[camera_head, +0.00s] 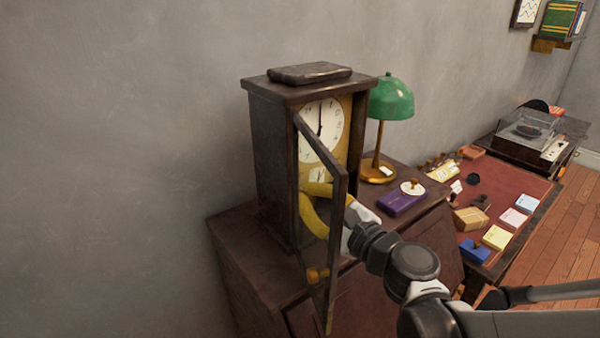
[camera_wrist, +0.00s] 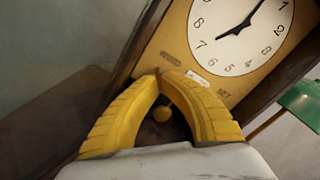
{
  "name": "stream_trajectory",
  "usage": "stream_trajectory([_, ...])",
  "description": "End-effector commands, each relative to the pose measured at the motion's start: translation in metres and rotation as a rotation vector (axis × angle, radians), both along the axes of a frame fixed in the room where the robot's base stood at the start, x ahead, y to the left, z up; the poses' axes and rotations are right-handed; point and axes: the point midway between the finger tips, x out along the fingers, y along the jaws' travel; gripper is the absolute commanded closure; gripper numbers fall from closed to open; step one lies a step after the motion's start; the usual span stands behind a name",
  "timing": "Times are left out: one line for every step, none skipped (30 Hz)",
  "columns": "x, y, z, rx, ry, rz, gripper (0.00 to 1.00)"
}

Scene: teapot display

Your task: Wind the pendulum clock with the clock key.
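The pendulum clock (camera_head: 272,160) stands upright on a dark cabinet, with its framed glass door (camera_head: 340,185) swung open. Its white dial shows in the wrist view (camera_wrist: 240,35), above a yellow plate with small labels that seem to read WIND and SET. My gripper (camera_wrist: 158,74) has its yellow fingers bowed and their tips together, just below the WIND label. In the head view my gripper (camera_head: 304,196) shows partly through the door glass, in front of the clock. I cannot make out a clock key between the tips. A round brass piece (camera_wrist: 162,113) shows between the fingers.
A green lamp (camera_head: 390,98), a purple box (camera_head: 401,203) and a white disc with a brown knob stand right of the clock. The open door is close to my arm. A red-topped desk with small boxes and a record player (camera_head: 530,130) lies farther right.

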Motion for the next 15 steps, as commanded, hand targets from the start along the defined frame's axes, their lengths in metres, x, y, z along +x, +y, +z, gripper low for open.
stream_trajectory([0.0003, 0.0002, 0.0003, 0.001, 0.001, 0.000, 1.00])
stream_trajectory([0.0003, 0.0002, 0.0003, 0.001, 0.001, 0.000, 1.00])
stream_trajectory([0.0003, 0.0002, 0.0003, 0.000, 0.000, 0.000, 1.00])
stream_trajectory([0.0003, 0.0002, 0.0003, 0.000, 0.000, 0.000, 1.00])
stream_trajectory([0.0003, 0.0002, 0.0003, 0.000, 0.000, 0.000, 1.00])
stream_trajectory([0.0002, 0.0000, 0.0004, 0.000, 0.000, 0.000, 1.00])
stream_trajectory([0.0002, 0.0000, 0.0004, 0.000, 0.000, 0.000, 1.00])
stream_trajectory([0.0002, 0.0000, 0.0004, 0.000, 0.000, 0.000, 0.93])
stream_trajectory([0.0002, 0.0001, 0.0003, 0.000, 0.000, 0.000, 0.81])
stream_trajectory([0.0002, 0.0001, 0.0003, -0.001, -0.001, 0.000, 0.73])
stream_trajectory([0.0002, 0.0000, 0.0002, -0.001, -0.001, 0.000, 0.73])
stream_trajectory([0.0002, 0.0000, 0.0002, -0.001, -0.001, 0.000, 0.73])
stream_trajectory([0.0002, 0.0000, 0.0002, -0.001, -0.001, 0.000, 0.73])
stream_trajectory([0.0001, 0.0000, 0.0002, -0.001, -0.001, 0.000, 0.73])
stream_trajectory([0.0001, 0.0001, 0.0001, -0.001, -0.001, 0.000, 0.73])
